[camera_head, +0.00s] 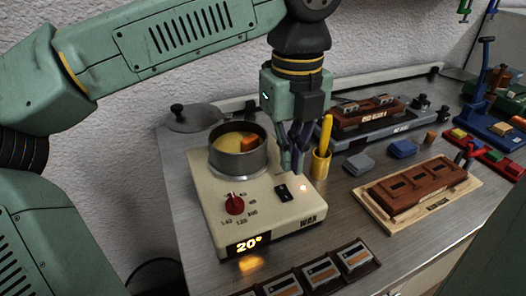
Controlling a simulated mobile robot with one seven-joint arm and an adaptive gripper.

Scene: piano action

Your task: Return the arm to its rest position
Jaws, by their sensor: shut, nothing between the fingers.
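My gripper (296,169) hangs at the end of my green arm, pointing down over the right side of the cream wax heater (274,231). Its dark fingers are shut and hold nothing. Their tips are close above the heater's top, near a black switch (284,192); I cannot tell whether they touch it. A small light glows beside the switch. The heater has a red knob (234,204) and a lit display (249,244) reading 20°. A metal pot (240,165) with yellow contents and an orange block sits on the heater, left of my gripper.
A yellow cup with a yellow-handled tool (321,163) stands just right of my gripper. Coloured tools fill the far right. A slotted tray (315,273) is in front. The wall is behind.

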